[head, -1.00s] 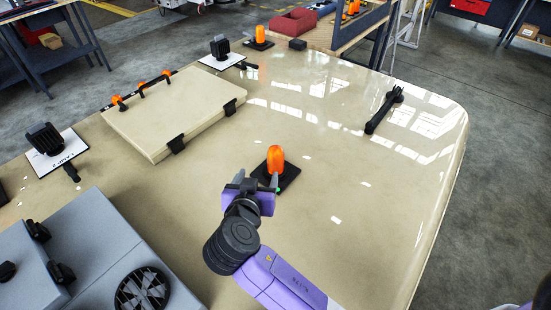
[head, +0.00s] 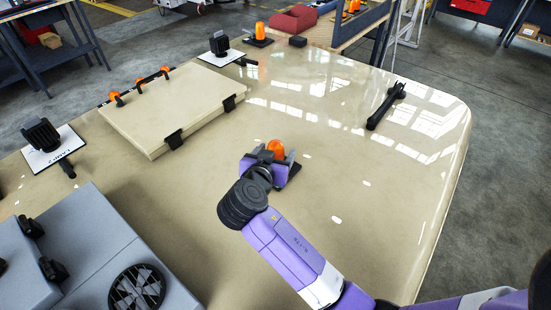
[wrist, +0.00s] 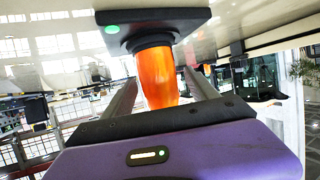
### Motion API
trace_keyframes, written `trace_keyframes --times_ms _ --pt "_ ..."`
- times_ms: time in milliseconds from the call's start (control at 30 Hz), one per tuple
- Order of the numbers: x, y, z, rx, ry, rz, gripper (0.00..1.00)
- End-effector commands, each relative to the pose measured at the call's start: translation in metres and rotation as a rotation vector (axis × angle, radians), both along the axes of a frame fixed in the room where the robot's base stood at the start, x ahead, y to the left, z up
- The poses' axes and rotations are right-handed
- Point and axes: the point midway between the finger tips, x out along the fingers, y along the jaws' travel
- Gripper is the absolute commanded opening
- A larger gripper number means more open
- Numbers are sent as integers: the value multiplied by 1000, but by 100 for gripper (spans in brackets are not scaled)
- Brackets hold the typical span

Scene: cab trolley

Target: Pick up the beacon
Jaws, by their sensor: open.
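The orange beacon (head: 276,147) stands upright on a black square base (head: 293,173) on the beige surface, partly hidden behind my gripper (head: 271,158). My gripper is open, with its fingers reaching to either side of the orange dome. In the wrist view, which shows the scene upside down, the beacon (wrist: 156,78) lies between my two fingers (wrist: 160,90). A gap shows on the left side, and the right finger looks close to the dome; I cannot tell whether it touches. A green dot shows on the base.
A second orange beacon (head: 260,31) stands at the back edge. A raised beige panel (head: 175,105) with black latches and small orange lamps lies to the left. A black handle (head: 386,106) lies at the right. A grey unit with a fan (head: 137,288) is front left.

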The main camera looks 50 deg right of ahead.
Motion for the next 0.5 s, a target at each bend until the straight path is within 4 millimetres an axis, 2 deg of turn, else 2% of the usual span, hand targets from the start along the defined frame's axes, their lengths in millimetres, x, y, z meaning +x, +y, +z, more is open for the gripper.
trace_keyframes --times_ms 133,400,467,500 --pt "0 0 0 0 0 0 67" --pt "0 1 0 1 0 0 14" --pt "0 1 0 1 0 0 2" --pt "0 1 0 1 0 0 0"
